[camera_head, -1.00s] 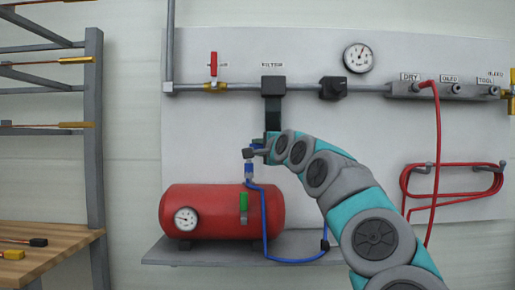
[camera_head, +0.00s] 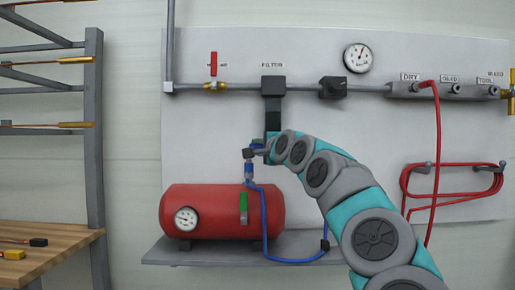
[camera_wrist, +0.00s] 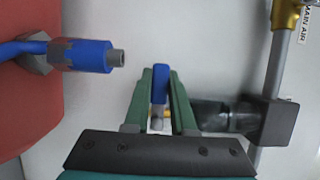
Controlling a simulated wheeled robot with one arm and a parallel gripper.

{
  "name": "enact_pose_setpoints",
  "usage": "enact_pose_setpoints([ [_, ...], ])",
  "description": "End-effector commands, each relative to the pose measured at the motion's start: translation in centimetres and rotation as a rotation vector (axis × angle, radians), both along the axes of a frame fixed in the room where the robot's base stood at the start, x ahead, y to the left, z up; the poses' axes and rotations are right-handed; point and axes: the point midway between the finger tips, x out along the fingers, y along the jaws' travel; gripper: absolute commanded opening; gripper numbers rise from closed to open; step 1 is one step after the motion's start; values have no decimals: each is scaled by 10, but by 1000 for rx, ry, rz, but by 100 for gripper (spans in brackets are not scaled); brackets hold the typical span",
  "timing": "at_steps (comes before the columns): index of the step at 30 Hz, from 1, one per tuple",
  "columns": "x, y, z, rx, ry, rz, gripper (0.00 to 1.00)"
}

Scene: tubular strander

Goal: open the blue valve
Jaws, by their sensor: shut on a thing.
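In the wrist view the blue valve shows as a narrow blue handle (camera_wrist: 160,90), seen end-on. A small brass part shows just below it. My gripper (camera_wrist: 161,75) has its two green fingers on either side of the handle and is shut on it. The handle appears upright in this picture. The rest of the valve is hidden behind the fingers and the gripper body.
A blue hose connector (camera_wrist: 85,55) hangs close to the left of my fingers, beside the red tank (camera_head: 222,211). The dark filter bowl (camera_wrist: 225,115) is close on the right. A red-handled valve (camera_head: 214,66) and a green-handled one (camera_head: 243,205) are nearby.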

Motion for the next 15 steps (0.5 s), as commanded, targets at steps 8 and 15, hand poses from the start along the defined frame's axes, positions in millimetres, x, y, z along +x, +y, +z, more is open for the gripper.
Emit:
enact_pose_setpoints([
  [8,1,0,-2,6,3,0,0],
  [15,2,-1,-3,85,4,-4,0],
])
